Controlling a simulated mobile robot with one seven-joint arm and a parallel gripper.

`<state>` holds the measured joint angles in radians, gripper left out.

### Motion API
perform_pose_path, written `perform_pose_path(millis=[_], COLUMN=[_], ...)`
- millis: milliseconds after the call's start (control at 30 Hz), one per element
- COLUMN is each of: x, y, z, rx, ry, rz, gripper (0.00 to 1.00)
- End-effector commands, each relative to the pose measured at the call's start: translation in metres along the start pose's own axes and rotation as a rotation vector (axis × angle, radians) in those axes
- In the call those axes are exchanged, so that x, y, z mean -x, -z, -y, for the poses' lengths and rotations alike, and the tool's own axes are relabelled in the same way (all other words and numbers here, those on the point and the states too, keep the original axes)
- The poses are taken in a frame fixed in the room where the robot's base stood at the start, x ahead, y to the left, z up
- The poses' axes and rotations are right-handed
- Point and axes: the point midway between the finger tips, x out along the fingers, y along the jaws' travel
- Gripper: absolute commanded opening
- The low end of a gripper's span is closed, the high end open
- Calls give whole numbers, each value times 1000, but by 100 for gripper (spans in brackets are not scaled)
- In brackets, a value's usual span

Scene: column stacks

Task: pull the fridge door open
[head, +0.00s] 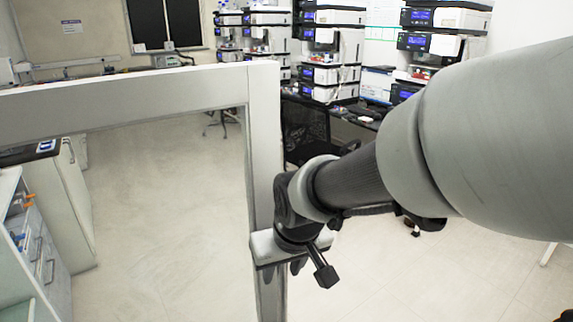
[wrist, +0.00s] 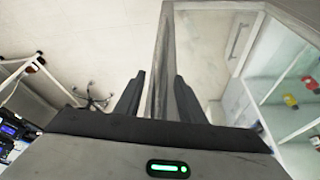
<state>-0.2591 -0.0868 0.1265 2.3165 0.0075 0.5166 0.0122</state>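The fridge door (head: 264,130) is a pale frame around a clear pane, standing upright across the left half of the head view. Its handle cannot be made out. My gripper (head: 285,268) is at the lower part of the door's right-hand upright, partly hiding it. In the wrist view my gripper's two dark fingers (wrist: 158,98) are apart, one on each side of the door's edge (wrist: 160,70). Narrow gaps seem to show between the fingers and the door. The fridge body and how wide the door stands cannot be clearly told.
A shelf unit with small coloured bottles (wrist: 291,101) stands to the right in the wrist view. A dark chair (head: 305,130) and stacked lab instruments (head: 333,45) stand behind the door. Pale floor (head: 170,215) is clear beyond the pane.

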Motion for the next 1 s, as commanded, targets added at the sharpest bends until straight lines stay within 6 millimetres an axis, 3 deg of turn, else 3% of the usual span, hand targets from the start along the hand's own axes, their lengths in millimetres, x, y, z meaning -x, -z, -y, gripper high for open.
perform_pose_path(millis=[367, 467, 1000], x=[8, 23, 147], y=[0, 1, 1], z=[0, 0, 0], rx=[-1, -1, -1], ry=[0, 0, 0], rz=[-1, -4, -4], gripper=[36, 36, 36])
